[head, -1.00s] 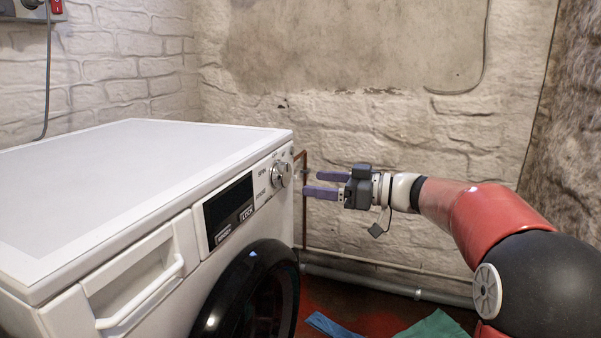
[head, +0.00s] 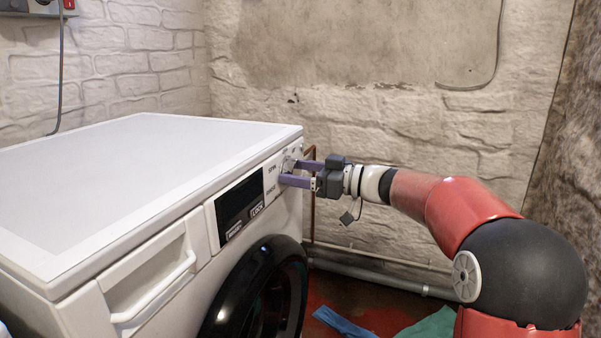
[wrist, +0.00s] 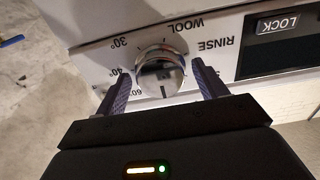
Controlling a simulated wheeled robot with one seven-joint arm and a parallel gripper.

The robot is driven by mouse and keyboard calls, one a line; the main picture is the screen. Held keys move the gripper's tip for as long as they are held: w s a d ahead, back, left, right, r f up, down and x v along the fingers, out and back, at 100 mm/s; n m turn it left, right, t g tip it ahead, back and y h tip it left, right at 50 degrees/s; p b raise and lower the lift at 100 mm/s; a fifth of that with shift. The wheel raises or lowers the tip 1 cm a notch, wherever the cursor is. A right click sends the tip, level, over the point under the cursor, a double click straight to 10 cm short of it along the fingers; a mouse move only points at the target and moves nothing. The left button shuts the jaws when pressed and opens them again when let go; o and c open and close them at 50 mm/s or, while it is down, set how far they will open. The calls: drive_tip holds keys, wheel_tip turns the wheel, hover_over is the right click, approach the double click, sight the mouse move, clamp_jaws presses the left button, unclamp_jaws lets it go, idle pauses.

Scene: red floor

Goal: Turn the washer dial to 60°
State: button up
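The washer dial (wrist: 160,72) is a round silver knob on the white control panel. My gripper (wrist: 160,85) is open, one finger on each side of the dial with visible gaps. In the head view my gripper (head: 290,173) reaches the panel of the washer (head: 150,165), and its fingers cover most of the dial.
A dark display (head: 241,207) and a LOCK label (wrist: 280,24) lie beside the dial. The drawer handle (head: 155,290) and round black door (head: 262,295) are on the front. Pipes run along the back wall. Blue and green cloths (head: 432,326) lie on the red floor.

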drive_tip(key=c, duration=0.8)
drive_tip(key=shift+c, duration=0.2)
drive_tip(key=shift+f+m+b, duration=0.1)
drive_tip(key=shift+m+b, duration=0.3)
drive_tip(key=shift+b, duration=0.15)
drive_tip(key=shift+m+b, duration=1.25)
drive_tip(key=shift+m, duration=0.25)
drive_tip(key=m+b, duration=0.1)
drive_tip(key=m, duration=0.4)
drive_tip(key=shift+m, duration=0.4)
drive_tip(key=o, duration=1)
drive_tip(key=shift+c, duration=0.2)
